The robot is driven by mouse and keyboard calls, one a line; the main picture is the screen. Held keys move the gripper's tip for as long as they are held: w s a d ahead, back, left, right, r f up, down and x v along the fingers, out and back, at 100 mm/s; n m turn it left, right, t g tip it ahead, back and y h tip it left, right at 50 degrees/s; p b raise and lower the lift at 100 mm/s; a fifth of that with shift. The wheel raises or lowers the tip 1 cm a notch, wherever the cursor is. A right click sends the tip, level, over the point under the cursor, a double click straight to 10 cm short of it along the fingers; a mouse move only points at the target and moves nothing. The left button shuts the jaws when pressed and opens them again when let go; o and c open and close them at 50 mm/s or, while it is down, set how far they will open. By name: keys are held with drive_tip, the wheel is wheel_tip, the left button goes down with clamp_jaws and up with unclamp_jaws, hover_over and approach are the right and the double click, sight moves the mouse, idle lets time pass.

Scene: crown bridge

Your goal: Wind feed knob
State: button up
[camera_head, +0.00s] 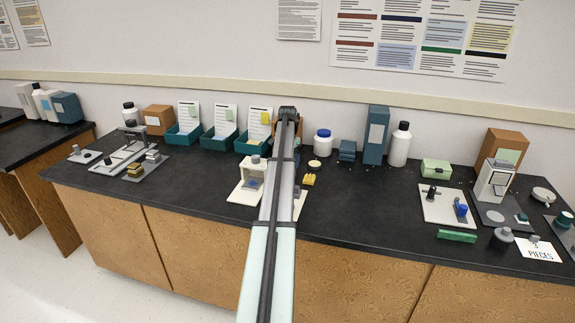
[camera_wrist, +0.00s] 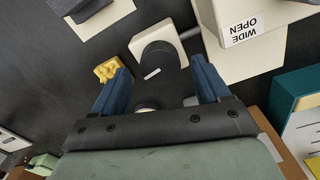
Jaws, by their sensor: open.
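My gripper (camera_wrist: 158,75) is open, with its two blue fingers apart and nothing held between them. In the head view my own arm hides its fingers. In the wrist view a cream block with a dark rounded face (camera_wrist: 157,52) lies just beyond the fingertips, with a small white piece (camera_wrist: 152,73) near it. A pale round thing (camera_wrist: 147,108) is partly hidden by the gripper body. I cannot tell for sure which part is the feed knob. A blue knob-like part (camera_head: 461,209) stands on a white board (camera_head: 437,215) at the right, away from my gripper.
A white box labelled "WIDE OPEN" (camera_wrist: 245,30) stands close to the right finger. A yellow piece (camera_wrist: 108,69) lies by the left finger. Teal card trays (camera_head: 219,142), a blue-lidded jar (camera_head: 322,145) and a tall blue box (camera_head: 375,138) line the back.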

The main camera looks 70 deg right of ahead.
drive_tip(key=shift+f, duration=0.95)
drive_tip(key=c, duration=1)
drive_tip(key=shift+c, duration=0.2)
